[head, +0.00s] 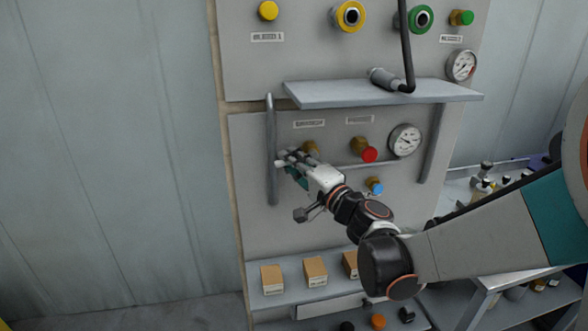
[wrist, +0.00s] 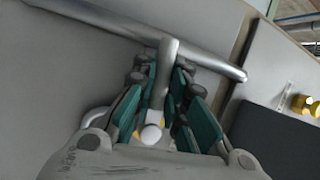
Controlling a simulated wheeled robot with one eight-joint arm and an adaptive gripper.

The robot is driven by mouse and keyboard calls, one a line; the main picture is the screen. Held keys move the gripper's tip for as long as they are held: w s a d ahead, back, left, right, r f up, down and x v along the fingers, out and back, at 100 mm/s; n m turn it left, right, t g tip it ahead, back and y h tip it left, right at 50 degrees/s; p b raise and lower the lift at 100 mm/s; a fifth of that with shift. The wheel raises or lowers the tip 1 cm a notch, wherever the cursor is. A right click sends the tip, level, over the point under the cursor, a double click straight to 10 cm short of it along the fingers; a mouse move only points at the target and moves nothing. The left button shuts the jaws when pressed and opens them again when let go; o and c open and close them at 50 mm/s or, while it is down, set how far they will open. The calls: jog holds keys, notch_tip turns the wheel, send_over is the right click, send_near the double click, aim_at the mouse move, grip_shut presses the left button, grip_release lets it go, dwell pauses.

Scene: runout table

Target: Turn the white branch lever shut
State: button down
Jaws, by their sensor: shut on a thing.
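The white branch lever (wrist: 157,98) shows in the wrist view as a pale stem with a round white end, lying between my teal-padded fingers. My gripper (wrist: 160,82) is shut on the lever, with a finger pad on each side of it. In the head view my gripper (head: 288,162) is at the left part of the lower panel, close to the vertical metal bar. My fingers and wrist hide most of the lever there. A yellow fitting (head: 310,147) shows just behind my gripper.
The vertical bar (head: 271,185) is close to my fingers. A grey shelf (head: 350,93) juts out above. A red knob (head: 369,155), a blue knob (head: 377,188) and a gauge (head: 405,140) are to the right. Small boxes (head: 315,270) stand on a ledge below.

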jog(key=shift+r+m+t, duration=0.3)
jog(key=shift+m, duration=0.6)
jog(key=c, duration=1.6)
grip_release()
jog(key=v, duration=1.2)
